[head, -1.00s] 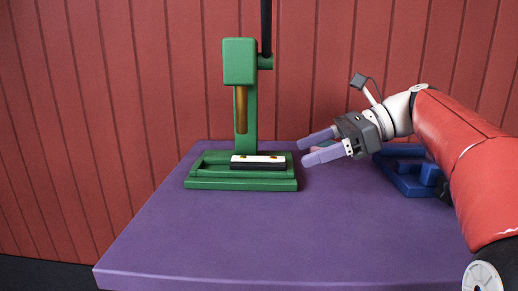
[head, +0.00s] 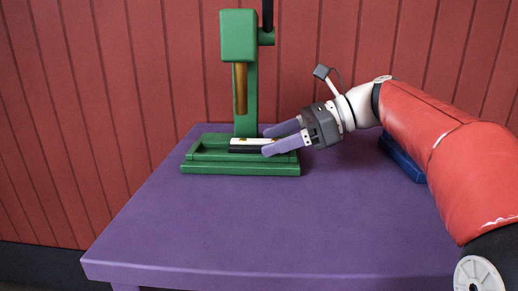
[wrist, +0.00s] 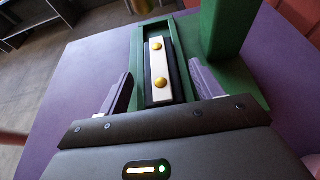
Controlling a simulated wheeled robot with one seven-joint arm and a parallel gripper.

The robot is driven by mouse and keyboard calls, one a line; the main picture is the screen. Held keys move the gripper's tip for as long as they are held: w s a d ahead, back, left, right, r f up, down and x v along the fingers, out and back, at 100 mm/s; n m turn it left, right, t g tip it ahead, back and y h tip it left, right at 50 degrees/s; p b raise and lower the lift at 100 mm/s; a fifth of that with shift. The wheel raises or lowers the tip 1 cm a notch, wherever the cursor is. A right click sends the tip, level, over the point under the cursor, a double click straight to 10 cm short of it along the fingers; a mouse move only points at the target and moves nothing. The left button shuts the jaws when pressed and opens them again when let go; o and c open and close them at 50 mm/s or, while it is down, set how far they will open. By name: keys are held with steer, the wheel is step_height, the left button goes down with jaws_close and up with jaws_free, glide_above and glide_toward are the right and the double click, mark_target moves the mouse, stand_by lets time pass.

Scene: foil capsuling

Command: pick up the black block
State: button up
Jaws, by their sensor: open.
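The black block (head: 240,150) lies in the tray of the green press (head: 190,168), under a white strip (head: 247,141) with two gold round pieces on it. In the wrist view the block (wrist: 148,75) shows as a dark edge around the white strip (wrist: 158,68). My gripper (head: 273,141) is open at the right end of the tray, with its purple fingers at the block's right end. In the wrist view the fingers (wrist: 160,92) stand apart on either side of the tray, with nothing held. I cannot tell whether they touch the tray.
The green press column (head: 245,105) rises behind the tray, and a brass-coloured rod (head: 240,88) hangs above it. A blue fixture (head: 403,160) sits at the right, partly behind my arm. The front of the purple table (head: 250,225) is clear.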

steer(key=shift+c, duration=0.3)
steer(key=c, duration=1.1)
steer(key=shift+r, duration=0.15)
